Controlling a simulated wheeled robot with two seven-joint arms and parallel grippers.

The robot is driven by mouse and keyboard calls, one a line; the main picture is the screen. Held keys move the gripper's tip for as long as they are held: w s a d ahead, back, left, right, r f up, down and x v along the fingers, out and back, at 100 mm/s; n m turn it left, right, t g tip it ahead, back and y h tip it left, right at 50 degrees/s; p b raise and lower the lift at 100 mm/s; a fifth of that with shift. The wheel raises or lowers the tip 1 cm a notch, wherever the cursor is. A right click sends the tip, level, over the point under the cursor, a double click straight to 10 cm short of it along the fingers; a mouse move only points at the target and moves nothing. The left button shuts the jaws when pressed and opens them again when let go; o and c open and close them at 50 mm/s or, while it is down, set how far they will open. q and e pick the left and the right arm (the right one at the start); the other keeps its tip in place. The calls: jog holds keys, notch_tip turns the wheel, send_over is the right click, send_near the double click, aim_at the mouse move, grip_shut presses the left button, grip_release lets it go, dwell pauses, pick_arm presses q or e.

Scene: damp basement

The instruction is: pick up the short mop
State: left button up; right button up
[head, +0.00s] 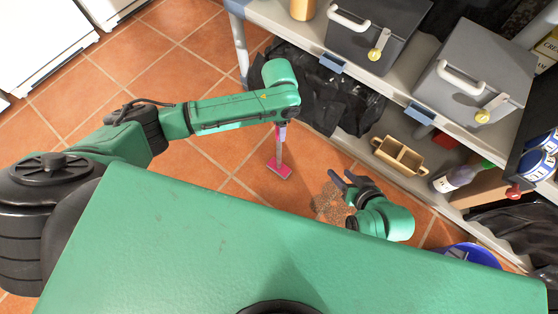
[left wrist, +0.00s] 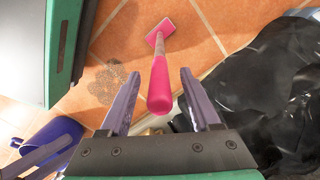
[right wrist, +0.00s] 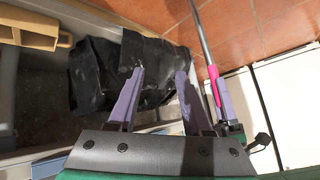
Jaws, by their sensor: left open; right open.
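The short mop has a pink head (head: 279,168) on the tiled floor. Its grey shaft and pink handle rise toward my left gripper (head: 281,127). In the left wrist view the mop's pink handle (left wrist: 160,88) shows between the two spread fingers of my left gripper (left wrist: 158,73), with a gap on each side. The fingers are not closed on it. In the right wrist view the mop's grey shaft (right wrist: 201,38) shows beyond the right finger. My right gripper (head: 343,178) is open and empty above the floor, right of the mop.
A shelf rack (head: 400,75) stands on the right, with dark lidded boxes (head: 470,70) on top. A black plastic bag (head: 345,105) sits close beside the mop. A tan divided caddy (head: 400,156) and a blue bucket (head: 470,252) are further right. The floor at left is clear.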

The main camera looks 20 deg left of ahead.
pick_arm(q)
grip_shut()
dwell(0.3)
